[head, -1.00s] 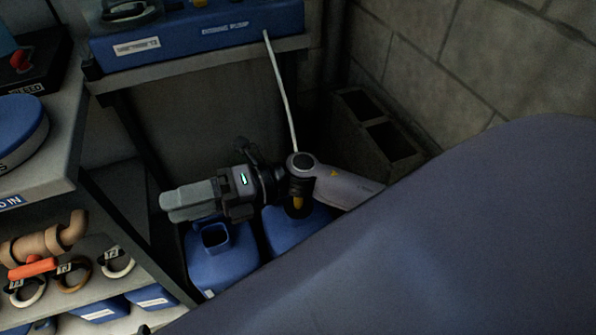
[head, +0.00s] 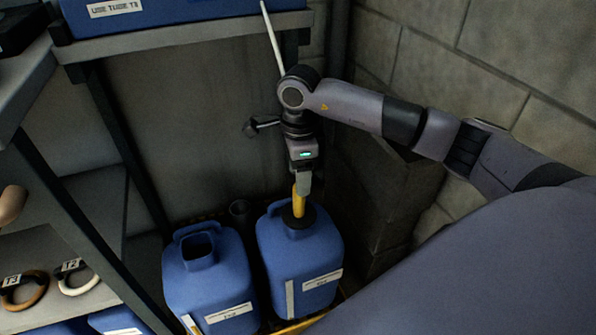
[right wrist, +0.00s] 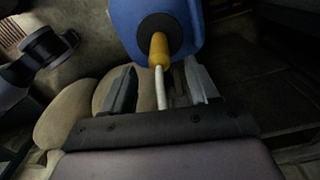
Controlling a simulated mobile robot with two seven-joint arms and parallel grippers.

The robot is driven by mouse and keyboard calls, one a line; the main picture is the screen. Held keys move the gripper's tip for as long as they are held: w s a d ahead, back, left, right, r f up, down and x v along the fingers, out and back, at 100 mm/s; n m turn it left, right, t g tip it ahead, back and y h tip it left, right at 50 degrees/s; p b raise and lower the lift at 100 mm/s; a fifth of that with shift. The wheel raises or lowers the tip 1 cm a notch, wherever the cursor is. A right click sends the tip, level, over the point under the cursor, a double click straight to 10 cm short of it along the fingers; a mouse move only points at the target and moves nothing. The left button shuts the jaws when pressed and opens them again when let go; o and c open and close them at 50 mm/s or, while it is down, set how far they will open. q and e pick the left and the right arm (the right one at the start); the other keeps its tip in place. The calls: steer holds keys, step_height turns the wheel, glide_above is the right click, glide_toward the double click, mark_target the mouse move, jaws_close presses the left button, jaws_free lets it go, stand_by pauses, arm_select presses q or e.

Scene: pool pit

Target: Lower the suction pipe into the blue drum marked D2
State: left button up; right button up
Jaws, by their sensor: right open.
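The yellow suction pipe (head: 298,200) stands upright in the mouth of the right-hand blue drum (head: 300,252). A black collar (head: 299,217) sits at the drum's neck, and the pipe's lower part is hidden inside. The drum's white label is too small to read surely. My right gripper (head: 302,182) points down at the pipe's top. In the right wrist view its fingers (right wrist: 160,70) are apart, with the yellow pipe (right wrist: 159,48) just beyond the tips and the pale hose (right wrist: 161,90) between them. My left gripper is not in view.
A second blue drum (head: 205,278) with an open mouth stands to the left. A shelf with a blue pump unit (head: 180,14) is above, with a pale hose (head: 271,40) running down from it. Concrete blocks (head: 385,195) and the wall are close on the right.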

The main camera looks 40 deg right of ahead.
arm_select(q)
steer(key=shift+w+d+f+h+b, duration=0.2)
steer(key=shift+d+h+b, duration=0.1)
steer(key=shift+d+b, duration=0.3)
arm_select(e)
steer(key=shift+f, duration=2.35)
steer(key=shift+a, duration=0.1)
